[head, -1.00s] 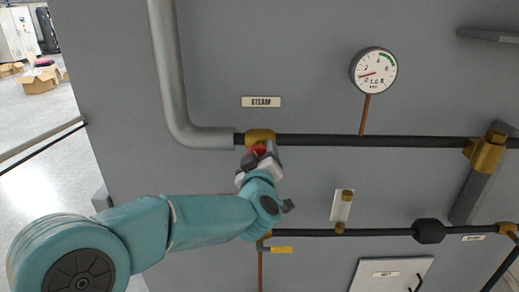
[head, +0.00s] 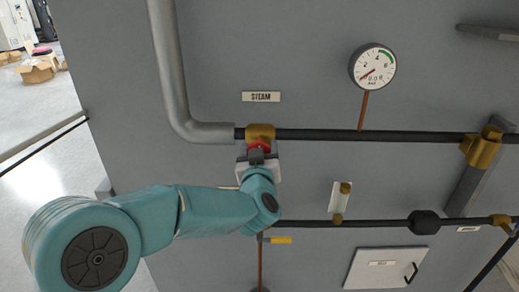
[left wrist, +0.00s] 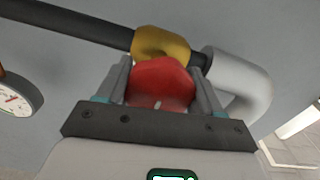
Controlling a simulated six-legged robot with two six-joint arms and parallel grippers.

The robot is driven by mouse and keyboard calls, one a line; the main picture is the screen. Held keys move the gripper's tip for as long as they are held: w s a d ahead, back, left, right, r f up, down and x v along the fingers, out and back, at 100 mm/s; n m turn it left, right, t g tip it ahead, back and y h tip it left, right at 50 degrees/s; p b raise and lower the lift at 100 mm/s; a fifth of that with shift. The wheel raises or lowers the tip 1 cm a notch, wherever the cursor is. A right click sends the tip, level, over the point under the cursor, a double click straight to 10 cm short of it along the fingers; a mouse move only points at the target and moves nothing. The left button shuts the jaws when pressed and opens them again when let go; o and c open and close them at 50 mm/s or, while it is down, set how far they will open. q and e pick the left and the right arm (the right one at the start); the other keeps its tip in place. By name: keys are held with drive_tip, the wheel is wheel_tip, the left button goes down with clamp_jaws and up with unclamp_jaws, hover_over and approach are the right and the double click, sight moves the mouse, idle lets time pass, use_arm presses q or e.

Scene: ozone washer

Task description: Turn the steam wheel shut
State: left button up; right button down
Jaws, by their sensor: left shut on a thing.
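The red steam wheel (left wrist: 160,84) sits on a brass valve body (left wrist: 163,42) on the black pipe, and fills the left wrist view between my two fingers. Much of the wheel is hidden by the gripper in the head view. My right gripper is not seen.
A round gauge (head: 373,66) stands on a copper stem above the black pipe (head: 370,135); its needle points low left. A lower pipe (head: 350,223) carries a yellow-handled valve (head: 281,240). A white hatch (head: 387,268) is at bottom right. Cardboard boxes (head: 36,71) lie on the floor far left.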

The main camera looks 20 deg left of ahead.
use_arm(q)
drive_tip(key=shift+f, duration=0.25)
drive_tip(key=o, duration=0.8)
drive_tip(key=shift+o, duration=1.2)
drive_tip(key=shift+r, duration=0.15)
drive_tip(key=shift+s+d, duration=0.15)
drive_tip(key=shift+s, duration=0.15)
drive_tip(key=b+v, duration=0.4)
drive_tip(key=v, duration=1.1)
drive_tip(key=shift+s, duration=0.4)
